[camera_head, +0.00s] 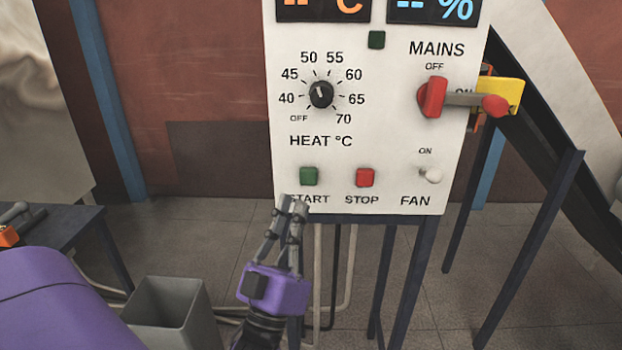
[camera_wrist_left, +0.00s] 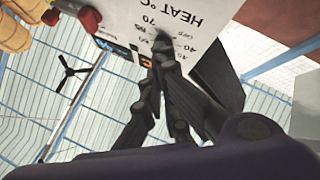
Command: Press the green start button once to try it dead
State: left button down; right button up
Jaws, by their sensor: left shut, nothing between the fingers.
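The green start button (camera_head: 309,176) is on the lower left of the white control panel (camera_head: 390,140), above the START label. My left gripper (camera_head: 293,203) is shut and empty. Its fingertips are in front of the panel's lower edge, just below and left of the button, and cover part of the START label. I cannot tell whether they touch the panel. In the left wrist view the shut fingers (camera_wrist_left: 162,45) point at the panel (camera_wrist_left: 190,25), which appears upside down; the green button does not show there. My right gripper is not in view.
The red stop button (camera_head: 365,177) is right of the start button. The heat dial (camera_head: 321,94) points up. A fan switch (camera_head: 430,175) is lower right. A grey bin (camera_head: 170,312) stands on the floor.

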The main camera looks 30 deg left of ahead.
aim_at(308, 176)
pick_arm(q)
jog(key=shift+w+a, duration=0.1)
jog(key=shift+a, duration=0.1)
jog(key=w+a, duration=0.4)
jog(key=w, duration=0.3)
jog(key=shift+w+a, duration=0.15)
jog(key=shift+a, duration=0.05)
jog(key=shift+w, duration=0.1)
dwell(1.3)
jog(key=shift+w+a, duration=0.25)
jog(key=shift+w, duration=0.05)
jog(key=shift+w+a, duration=0.3)
jog(key=shift+w, duration=0.15)
dwell(0.9)
jog(key=shift+s+d, duration=0.55)
jog(key=shift+s, duration=0.3)
